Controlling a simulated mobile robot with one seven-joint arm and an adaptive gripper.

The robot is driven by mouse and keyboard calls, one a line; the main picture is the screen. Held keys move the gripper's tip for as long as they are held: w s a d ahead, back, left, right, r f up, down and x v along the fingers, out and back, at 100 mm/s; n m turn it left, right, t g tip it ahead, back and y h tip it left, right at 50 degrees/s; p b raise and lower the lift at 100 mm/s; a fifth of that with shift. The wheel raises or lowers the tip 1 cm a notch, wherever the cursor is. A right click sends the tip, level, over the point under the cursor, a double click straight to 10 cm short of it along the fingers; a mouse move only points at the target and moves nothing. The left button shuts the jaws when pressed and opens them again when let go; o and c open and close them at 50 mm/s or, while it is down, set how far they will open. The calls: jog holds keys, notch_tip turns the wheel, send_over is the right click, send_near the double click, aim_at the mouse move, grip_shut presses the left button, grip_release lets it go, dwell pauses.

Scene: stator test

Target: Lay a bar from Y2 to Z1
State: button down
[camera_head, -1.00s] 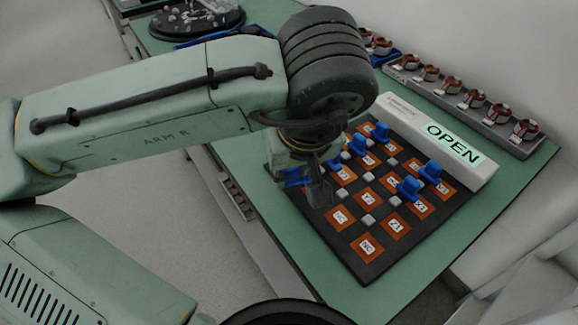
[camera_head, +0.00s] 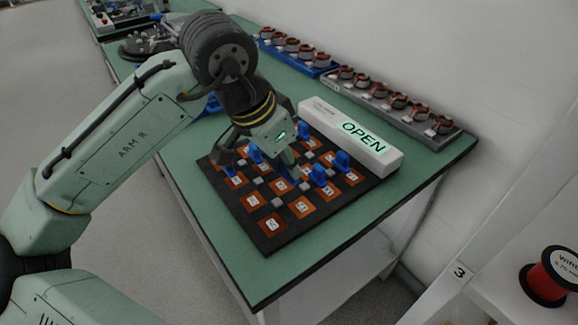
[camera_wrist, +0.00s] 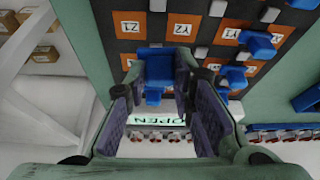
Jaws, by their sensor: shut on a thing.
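My gripper (camera_wrist: 156,94) is shut on a blue bar (camera_wrist: 155,66), held between the two dark finger pads. In the head view my gripper (camera_head: 293,172) is over the middle of the dark board (camera_head: 266,242). In the wrist view the orange Z1 tile (camera_wrist: 130,25) lies just left of and above the held bar. Other blue bars (camera_wrist: 258,45) (camera_wrist: 235,77) stand on the board to the right. The arm hides part of the board in the head view.
A white panel reading OPEN (camera_head: 350,135) stands along the board's far edge. Behind it are a grey rack (camera_head: 395,105) and a blue rack (camera_head: 295,55) of copper-wound parts. The green table (camera_head: 255,280) is bare at the front.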

aim_at(286, 177)
jog(key=shift+d+m, duration=0.25)
jog(key=shift+m, duration=0.05)
jog(key=shift+f, duration=0.2)
notch_tip(286, 177, down, 3)
jog(key=b, duration=0.3)
dwell(0.4)
jog(key=shift+f, duration=0.3)
jog(key=shift+f+b, duration=0.35)
jog(key=shift+f, duration=0.1)
